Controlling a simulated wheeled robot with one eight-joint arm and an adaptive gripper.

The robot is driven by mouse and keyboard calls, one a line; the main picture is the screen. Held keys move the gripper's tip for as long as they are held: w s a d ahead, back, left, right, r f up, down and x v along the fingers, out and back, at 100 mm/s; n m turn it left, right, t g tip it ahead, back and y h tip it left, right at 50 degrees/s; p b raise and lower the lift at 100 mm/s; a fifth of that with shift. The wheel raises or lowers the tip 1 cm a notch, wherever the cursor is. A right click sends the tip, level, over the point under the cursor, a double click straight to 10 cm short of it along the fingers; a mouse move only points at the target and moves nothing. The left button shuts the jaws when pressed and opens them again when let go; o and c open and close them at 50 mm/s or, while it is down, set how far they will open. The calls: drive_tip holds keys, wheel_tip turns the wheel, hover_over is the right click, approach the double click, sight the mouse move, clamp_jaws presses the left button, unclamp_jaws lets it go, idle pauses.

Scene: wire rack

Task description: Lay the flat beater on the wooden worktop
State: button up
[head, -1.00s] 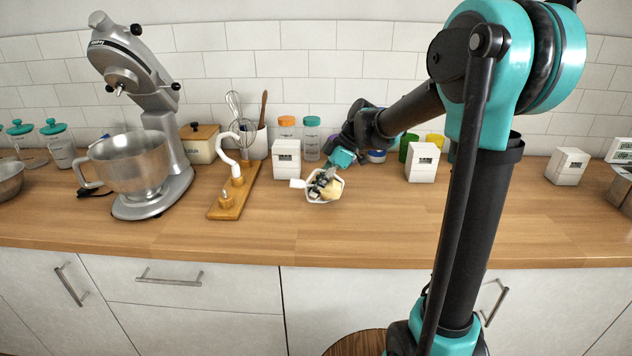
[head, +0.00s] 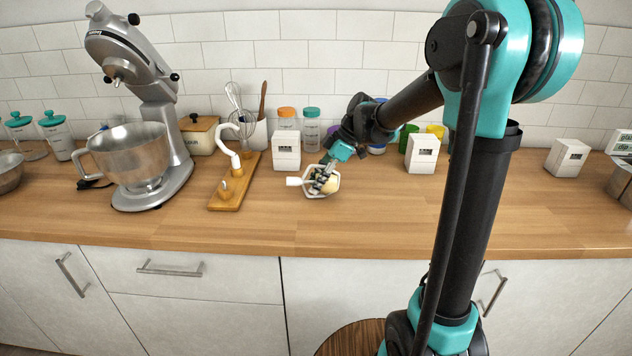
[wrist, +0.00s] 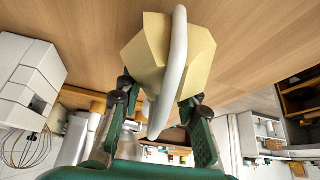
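The flat beater (head: 307,195) is a white, roughly six-sided frame with a short white stem pointing left in the head view. A cream, faceted block sits within its outline. My gripper (head: 321,178) reaches it from the upper right. In the wrist view, the beater's white curved bar (wrist: 178,50) shows nearly edge-on in front of the cream block, and my gripper (wrist: 158,98) has a finger on each side, closed against the piece. Part of the beater is hidden. The wooden worktop (head: 390,222) lies beneath; I cannot tell whether the beater touches it.
A wooden stand (head: 228,197) with a white hook is to the left, then the silver mixer (head: 150,100) with its bowl. White boxes (head: 286,150) (head: 422,153) and jars stand behind. The worktop's front strip and the area right of the beater are clear.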

drive_tip(key=v, duration=1.2)
drive_tip(key=d, duration=0.6)
drive_tip(key=shift+w+d, duration=0.4)
drive_tip(key=shift+w, duration=0.05)
idle(0.4)
drive_tip(key=shift+r, duration=0.1)
drive_tip(key=shift+v, duration=2.95)
